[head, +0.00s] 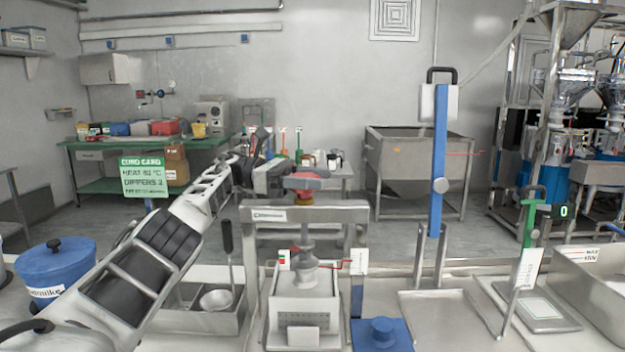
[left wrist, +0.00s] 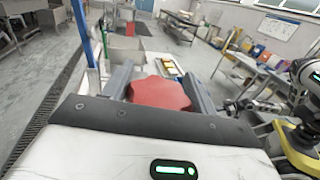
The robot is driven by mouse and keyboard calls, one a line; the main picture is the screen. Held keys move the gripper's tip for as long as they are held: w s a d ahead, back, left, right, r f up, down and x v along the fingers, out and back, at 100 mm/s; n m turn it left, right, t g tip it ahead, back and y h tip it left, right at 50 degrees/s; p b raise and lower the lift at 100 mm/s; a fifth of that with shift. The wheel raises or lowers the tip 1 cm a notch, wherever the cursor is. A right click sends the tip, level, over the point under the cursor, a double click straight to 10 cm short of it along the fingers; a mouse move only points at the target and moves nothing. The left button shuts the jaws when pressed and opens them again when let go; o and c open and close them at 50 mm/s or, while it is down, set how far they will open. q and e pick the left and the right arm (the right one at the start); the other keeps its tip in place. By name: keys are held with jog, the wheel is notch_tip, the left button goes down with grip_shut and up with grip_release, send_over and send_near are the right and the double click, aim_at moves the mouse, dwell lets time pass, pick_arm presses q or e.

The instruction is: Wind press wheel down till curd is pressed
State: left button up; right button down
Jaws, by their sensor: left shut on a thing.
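The press wheel (head: 305,183) is red and sits on top of the press screw (head: 307,222), above the grey press frame (head: 340,213). My left gripper (head: 288,180) reaches in from the left and is shut on the wheel. In the left wrist view the red wheel (left wrist: 160,93) lies between the two grey fingers. Below the frame, the screw runs down to a pale stepped plate on a white box-shaped mould (head: 303,305). The curd itself cannot be made out. My right gripper does not show in the head view.
A blue lidded pot (head: 58,268) and a tray with a ladle (head: 222,298) stand left of the press. A blue block (head: 381,335), a shallow tray (head: 447,318) and a steel basin (head: 595,290) are to the right. A green card (head: 143,177) shows behind my left arm.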

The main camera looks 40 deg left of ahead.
aim_at(313, 176)
pick_arm(q)
jog(key=shift+r, duration=0.1)
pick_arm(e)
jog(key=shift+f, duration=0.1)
pick_arm(q)
jog(key=o, duration=1)
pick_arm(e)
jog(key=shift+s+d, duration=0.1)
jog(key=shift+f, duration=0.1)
pick_arm(q)
notch_tip(313, 176, up, 3)
jog(key=shift+f, duration=0.2)
jog(key=shift+s+d+r+b, duration=0.1)
jog(key=shift+r+b, duration=0.15)
jog(key=shift+b, duration=0.25)
jog(key=s+d+r+b, duration=0.5)
jog(key=s+d+r, duration=0.3)
jog(key=s+r, duration=0.2)
jog(key=shift+s+d, duration=0.3)
jog(key=shift+s, duration=0.1)
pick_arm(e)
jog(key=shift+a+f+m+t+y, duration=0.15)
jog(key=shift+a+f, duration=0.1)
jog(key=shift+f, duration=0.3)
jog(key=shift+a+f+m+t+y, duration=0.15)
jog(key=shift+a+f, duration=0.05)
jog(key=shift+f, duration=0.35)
